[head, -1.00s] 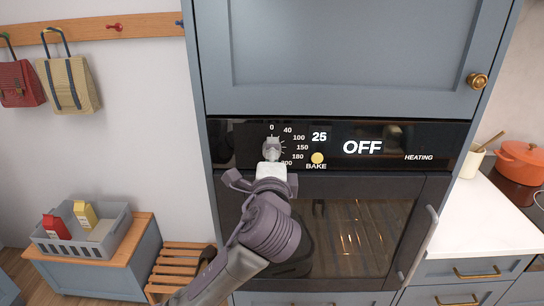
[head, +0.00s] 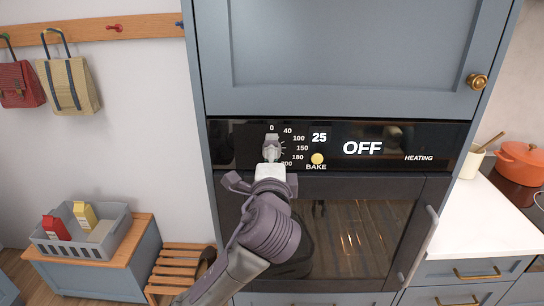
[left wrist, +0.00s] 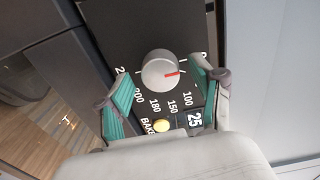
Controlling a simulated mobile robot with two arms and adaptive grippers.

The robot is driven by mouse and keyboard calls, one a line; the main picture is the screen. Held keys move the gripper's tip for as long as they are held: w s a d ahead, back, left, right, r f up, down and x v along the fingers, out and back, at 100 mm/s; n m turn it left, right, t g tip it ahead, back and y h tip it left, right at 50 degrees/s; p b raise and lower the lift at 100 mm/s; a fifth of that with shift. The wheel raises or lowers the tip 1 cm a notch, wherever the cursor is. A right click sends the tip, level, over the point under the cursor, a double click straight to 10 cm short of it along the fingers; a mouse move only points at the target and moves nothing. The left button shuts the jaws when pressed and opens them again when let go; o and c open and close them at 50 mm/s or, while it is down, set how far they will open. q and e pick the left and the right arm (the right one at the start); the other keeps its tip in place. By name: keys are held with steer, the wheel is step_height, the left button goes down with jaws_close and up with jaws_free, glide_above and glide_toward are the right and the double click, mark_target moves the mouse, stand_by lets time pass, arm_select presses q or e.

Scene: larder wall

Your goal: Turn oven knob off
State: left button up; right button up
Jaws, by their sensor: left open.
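The round silver oven knob (left wrist: 160,70) sits on the black control panel (head: 240,145). In the left wrist view its red mark points right, on the side between the 0 and the 100; a finger hides part of the scale there. My left gripper (head: 272,150) is in front of the knob and mostly hides it in the head view. In the left wrist view its two green-padded fingers (left wrist: 160,92) are open on either side of the knob, with a visible gap to it. The display reads 25 and OFF (head: 362,148). My right gripper is not in view.
A yellow round BAKE button (head: 317,158) is just right of the knob. The oven door (head: 350,240) with its vertical handle (head: 420,245) is below, and a blue cupboard door (head: 345,55) is above. A grey crate (head: 80,245) stands at the left, clear of the arm.

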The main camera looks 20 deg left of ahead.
arm_select(q)
steer(key=v, duration=1.2)
